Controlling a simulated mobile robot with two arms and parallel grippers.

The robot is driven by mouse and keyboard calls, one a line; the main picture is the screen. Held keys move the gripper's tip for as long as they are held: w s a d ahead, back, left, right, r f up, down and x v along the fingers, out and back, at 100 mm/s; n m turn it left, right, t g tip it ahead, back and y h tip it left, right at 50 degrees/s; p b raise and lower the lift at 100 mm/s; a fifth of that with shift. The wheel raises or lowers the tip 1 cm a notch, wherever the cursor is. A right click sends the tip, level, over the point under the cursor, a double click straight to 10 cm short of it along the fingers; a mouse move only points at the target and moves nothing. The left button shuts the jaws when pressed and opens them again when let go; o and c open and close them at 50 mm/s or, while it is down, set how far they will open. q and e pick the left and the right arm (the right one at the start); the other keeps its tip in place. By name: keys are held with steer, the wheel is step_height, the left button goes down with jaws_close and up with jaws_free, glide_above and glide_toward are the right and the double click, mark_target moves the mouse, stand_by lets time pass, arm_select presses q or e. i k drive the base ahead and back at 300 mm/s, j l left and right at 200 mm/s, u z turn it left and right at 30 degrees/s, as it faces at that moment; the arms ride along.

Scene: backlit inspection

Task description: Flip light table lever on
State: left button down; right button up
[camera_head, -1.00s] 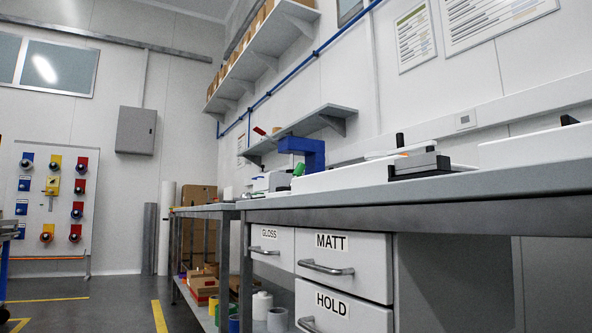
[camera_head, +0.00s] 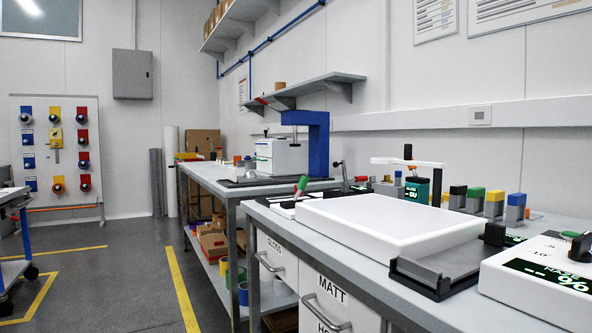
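A wide white slab with a plain, unlit-looking top (camera_head: 390,222), which looks like the light table, lies on the near workbench. Another upright black handle (camera_head: 408,153) shows behind the slab, by a white bar (camera_head: 407,163). I cannot tell which of these is the light table's lever, or its on or off position. Neither of my grippers is in view.
The near bench (camera_head: 365,266) has drawers marked GLOSS and MATT. A dark grey tray (camera_head: 440,272) and a white haze meter (camera_head: 545,275) sit at the right. Several colour-topped blocks (camera_head: 474,200) stand behind. A blue-framed device (camera_head: 318,142) stands on the far bench.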

mark_target(305, 180)
steer(key=i+j+z, duration=0.15)
steer(key=j, duration=0.2)
steer(key=i+j+z, duration=0.1)
steer(key=j, duration=0.25)
steer(key=i+j+z, duration=0.15)
steer(key=i+j, duration=0.15)
steer(key=i+j+z, duration=0.1)
steer(key=j, duration=0.35)
steer(key=i+j+z, duration=0.15)
steer(key=j, duration=0.25)
steer(key=i+j+z, duration=0.1)
steer(key=j, duration=0.3)
steer(key=i+j+z, duration=0.15)
steer(key=j, duration=0.25)
steer(key=k, duration=0.05)
